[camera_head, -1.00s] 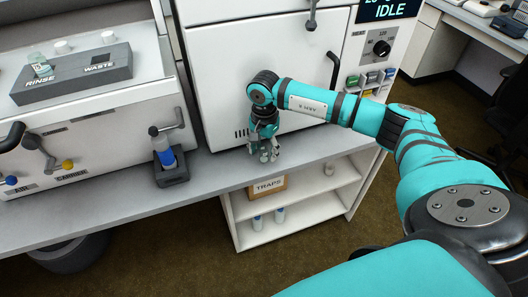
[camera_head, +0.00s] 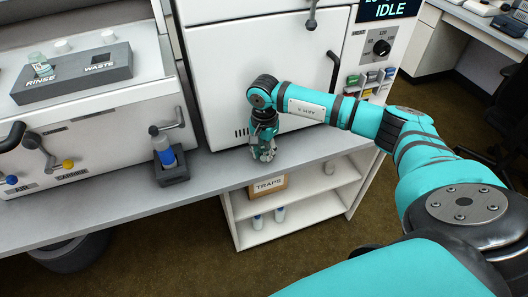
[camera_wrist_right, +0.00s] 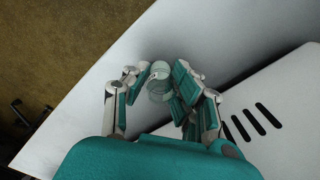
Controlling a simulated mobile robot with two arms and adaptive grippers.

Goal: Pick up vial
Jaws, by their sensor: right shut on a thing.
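The vial (camera_wrist_right: 159,88) is a small clear, round container seen from above between the fingertips in the right wrist view. My right gripper (camera_wrist_right: 160,84) is closed around it, with a finger on each side. In the head view my right gripper (camera_head: 263,153) points down at the grey bench top, just in front of the white instrument door. There the fingers mostly hide the vial. I cannot tell whether the vial touches the bench. My left gripper does not show.
The white instrument (camera_head: 255,60) stands close behind my gripper. A blue-labelled bottle (camera_head: 165,150) sits in a dark holder on the bench (camera_head: 205,172) to the left. A RINSE/WASTE block (camera_head: 75,78) is at upper left. Below is an open shelf with a TRAPS box (camera_head: 268,187).

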